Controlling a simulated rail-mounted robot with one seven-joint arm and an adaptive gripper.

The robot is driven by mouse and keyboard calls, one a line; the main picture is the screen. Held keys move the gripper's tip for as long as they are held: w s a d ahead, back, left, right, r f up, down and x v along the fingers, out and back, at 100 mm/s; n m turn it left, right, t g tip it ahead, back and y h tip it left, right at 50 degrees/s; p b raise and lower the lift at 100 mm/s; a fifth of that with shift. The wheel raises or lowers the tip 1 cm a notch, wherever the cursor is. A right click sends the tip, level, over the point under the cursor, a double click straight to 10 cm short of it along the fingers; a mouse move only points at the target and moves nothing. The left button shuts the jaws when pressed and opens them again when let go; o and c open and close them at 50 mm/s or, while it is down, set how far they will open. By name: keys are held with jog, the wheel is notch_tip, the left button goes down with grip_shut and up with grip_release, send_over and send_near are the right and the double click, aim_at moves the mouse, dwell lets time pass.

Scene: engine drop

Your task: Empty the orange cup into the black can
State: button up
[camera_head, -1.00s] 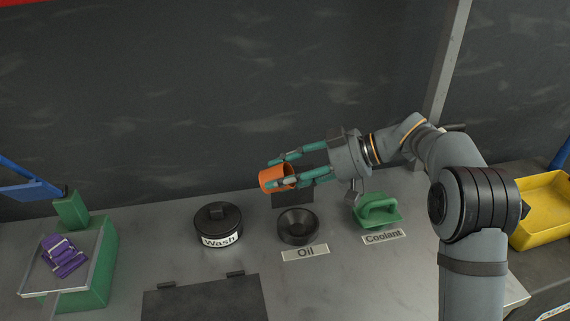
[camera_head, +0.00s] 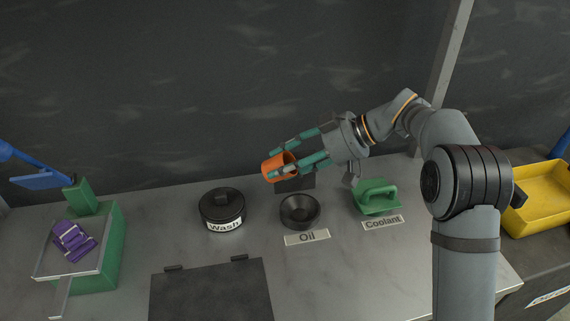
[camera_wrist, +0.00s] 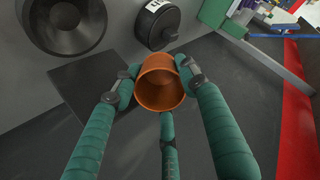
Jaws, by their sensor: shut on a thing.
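An orange cup (camera_head: 275,168) is held tilted above and slightly left of the open black can (camera_head: 300,208), behind the "Oil" label. My gripper (camera_head: 282,162) is shut on the cup, with green fingers around its sides. The wrist view also shows the cup (camera_wrist: 160,88) between the fingers, its round mouth visible and its inside plain orange. I see no contents or stream. The black can (camera_wrist: 68,22) is at the upper left of the wrist view, apart from the cup.
A dark panel (camera_head: 210,292) lies in front. A green stand (camera_head: 105,245) with purple pieces is at left, a yellow tray (camera_head: 540,200) at right.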

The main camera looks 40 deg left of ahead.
jog(key=shift+r+p, duration=2.15)
jog(key=shift+r, duration=1.4)
jog(key=shift+r+p, duration=0.1)
jog(key=shift+p, duration=0.3)
jog(key=shift+r+h+p, duration=0.15)
jog(key=shift+h+p, duration=0.25)
jog(key=shift+p, duration=0.35)
jog(key=t+h+p, duration=0.2)
jog(key=h+p, duration=0.2)
jog(key=p, duration=0.7)
jog(key=shift+t, duration=0.3)
jog(key=t+h+p, duration=0.2)
jog(key=h+p, duration=0.2)
jog(key=p, duration=1)
jog(key=shift+f, duration=0.35)
jog(key=shift+h, duration=0.4)
